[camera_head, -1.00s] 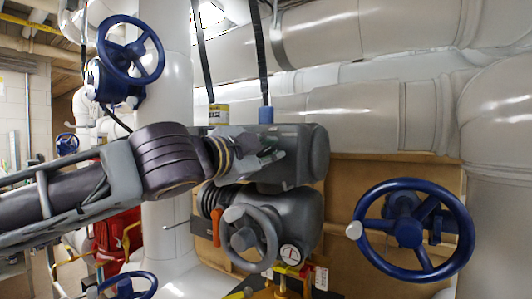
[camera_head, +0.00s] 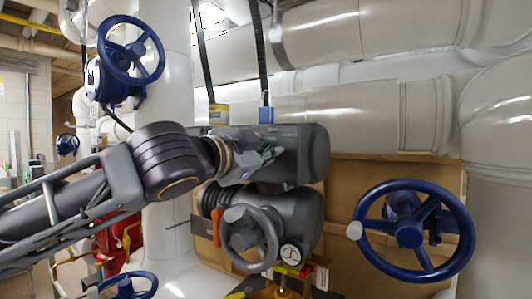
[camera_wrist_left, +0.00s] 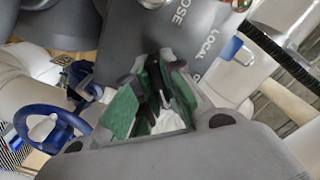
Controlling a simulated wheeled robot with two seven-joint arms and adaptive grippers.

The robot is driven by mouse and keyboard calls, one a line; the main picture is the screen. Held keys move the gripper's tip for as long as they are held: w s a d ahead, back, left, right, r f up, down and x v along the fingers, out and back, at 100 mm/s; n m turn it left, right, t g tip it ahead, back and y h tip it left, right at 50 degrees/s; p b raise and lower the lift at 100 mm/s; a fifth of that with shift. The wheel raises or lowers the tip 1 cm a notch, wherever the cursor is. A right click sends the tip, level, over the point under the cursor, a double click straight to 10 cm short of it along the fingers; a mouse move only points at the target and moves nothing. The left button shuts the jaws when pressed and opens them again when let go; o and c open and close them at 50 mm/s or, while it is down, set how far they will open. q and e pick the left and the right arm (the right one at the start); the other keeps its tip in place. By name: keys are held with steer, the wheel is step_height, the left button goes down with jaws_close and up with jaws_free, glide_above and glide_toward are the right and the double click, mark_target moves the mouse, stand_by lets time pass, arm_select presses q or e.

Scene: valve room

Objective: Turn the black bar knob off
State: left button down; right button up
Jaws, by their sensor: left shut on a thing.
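My left gripper (camera_head: 266,158) comes in from the left and reaches the front face of the grey actuator housing (camera_head: 305,150). In the left wrist view, my left gripper (camera_wrist_left: 160,82) has its green-padded fingers closed in against the grey housing (camera_wrist_left: 205,40), beside the white lettering "LOCAL". The fingers are shut on the black bar knob, which they almost wholly hide. Its exact angle cannot be told. My right gripper is not in view.
A grey handwheel (camera_head: 249,238) and a round gauge (camera_head: 291,254) sit just below the gripper. A large blue handwheel (camera_head: 410,232) is at the right, and another blue handwheel (camera_head: 131,50) at the upper left. Thick pale pipes (camera_head: 350,115) run behind the housing.

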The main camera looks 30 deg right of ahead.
arm_select(q)
steer(key=shift+n, duration=3.7)
steer(key=shift+r+n, duration=0.1)
steer(key=shift+n, duration=0.5)
steer(key=shift+w+a+n+p, duration=0.1)
steer(key=shift+n+p, duration=0.2)
steer(key=shift+n, duration=0.2)
steer(key=c, duration=1.6)
jaws_free()
steer(key=shift+o, duration=0.4)
steer(key=v, duration=1.2)
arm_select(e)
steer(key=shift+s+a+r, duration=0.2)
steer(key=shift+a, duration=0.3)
